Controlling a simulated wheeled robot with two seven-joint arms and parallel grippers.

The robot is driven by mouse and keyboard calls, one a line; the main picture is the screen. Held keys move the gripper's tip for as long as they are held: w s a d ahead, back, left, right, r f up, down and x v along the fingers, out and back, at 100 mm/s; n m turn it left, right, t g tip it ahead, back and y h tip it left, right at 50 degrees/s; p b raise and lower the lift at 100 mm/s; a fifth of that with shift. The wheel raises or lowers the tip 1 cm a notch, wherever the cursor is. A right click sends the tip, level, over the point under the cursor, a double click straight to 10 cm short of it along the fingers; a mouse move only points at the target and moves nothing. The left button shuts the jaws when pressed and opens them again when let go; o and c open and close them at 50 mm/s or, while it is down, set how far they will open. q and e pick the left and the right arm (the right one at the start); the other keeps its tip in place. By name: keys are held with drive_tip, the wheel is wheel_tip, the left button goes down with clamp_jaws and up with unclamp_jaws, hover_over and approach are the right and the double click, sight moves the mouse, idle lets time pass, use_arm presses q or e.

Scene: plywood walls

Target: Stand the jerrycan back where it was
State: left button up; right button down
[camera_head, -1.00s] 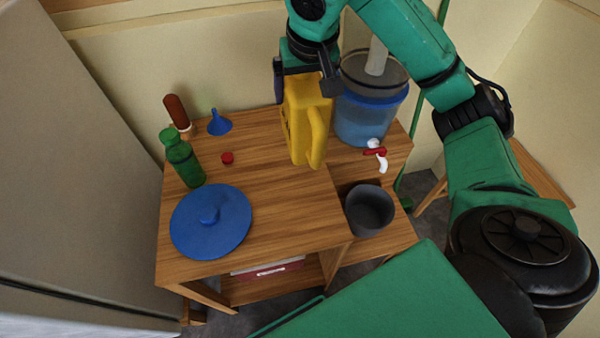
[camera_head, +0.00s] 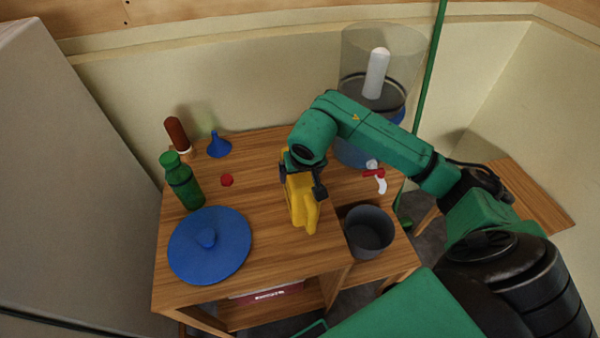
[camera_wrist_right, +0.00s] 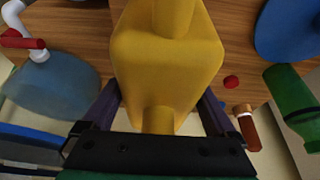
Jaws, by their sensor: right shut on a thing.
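The yellow jerrycan (camera_head: 302,208) is upright at the right side of the wooden table top (camera_head: 260,240) in the head view. My right gripper (camera_head: 303,184) is shut on its upper part from above. In the right wrist view the jerrycan (camera_wrist_right: 168,60) fills the middle between the two dark fingers (camera_wrist_right: 160,110). Its base appears at or close to the table top; I cannot tell whether it touches. My left gripper is not in view.
A blue lid (camera_head: 210,250), green bottle (camera_head: 182,182), red cap (camera_head: 227,180), blue funnel (camera_head: 218,146) and brown bottle (camera_head: 177,134) stand on the left. A grey pot (camera_head: 369,232) sits close right of the jerrycan, below the water dispenser's tap (camera_head: 376,175).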

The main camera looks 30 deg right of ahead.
unclamp_jaws()
drive_tip(key=v, duration=1.2)
drive_tip(key=shift+s+r, duration=0.1)
